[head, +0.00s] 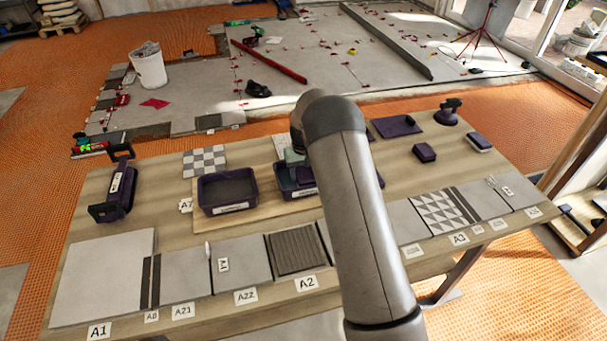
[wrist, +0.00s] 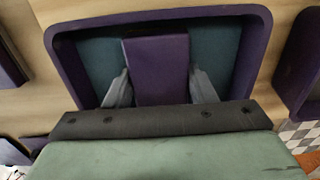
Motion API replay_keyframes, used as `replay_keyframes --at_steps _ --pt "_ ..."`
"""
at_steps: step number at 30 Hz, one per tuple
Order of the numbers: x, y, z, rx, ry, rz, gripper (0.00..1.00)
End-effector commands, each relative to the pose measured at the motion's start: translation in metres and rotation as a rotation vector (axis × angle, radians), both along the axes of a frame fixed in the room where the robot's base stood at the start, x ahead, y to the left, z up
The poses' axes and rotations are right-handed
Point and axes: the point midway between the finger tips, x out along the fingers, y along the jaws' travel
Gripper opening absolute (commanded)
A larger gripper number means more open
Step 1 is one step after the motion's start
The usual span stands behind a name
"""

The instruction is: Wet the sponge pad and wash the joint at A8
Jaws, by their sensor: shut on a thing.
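In the wrist view my gripper (wrist: 160,92) has its grey fingers on both sides of a purple block (wrist: 157,62), seemingly the sponge pad's grip. The block is over or in a purple tub (wrist: 62,62) with a dark teal inside; whether the pad touches water cannot be seen. In the head view this tub (head: 286,191) is partly hidden by my arm, and my gripper is mostly hidden there too. The joint at A8 is at the front left, by dark strips (head: 151,283) between a large pale tile (head: 103,275) and a grey tile (head: 185,275); its label (head: 151,316) is below.
A second purple tub (head: 228,207) with grey contents stands left of the first. A purple tool (head: 116,190) stands at the table's left end. Purple blocks (head: 425,153) and a suction-cup-like tool (head: 449,112) lie at the right. A row of tiles lines the front edge.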

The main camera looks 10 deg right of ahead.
Motion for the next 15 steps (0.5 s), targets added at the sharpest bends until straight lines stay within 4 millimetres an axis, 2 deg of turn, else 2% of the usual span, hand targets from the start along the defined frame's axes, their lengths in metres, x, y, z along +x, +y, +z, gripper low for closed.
replay_keyframes --at_steps 3,15 --pt "0.001 0.000 0.016 0.000 -0.002 0.000 0.27" --pt "0.000 0.000 0.056 0.000 -0.002 0.000 0.27"
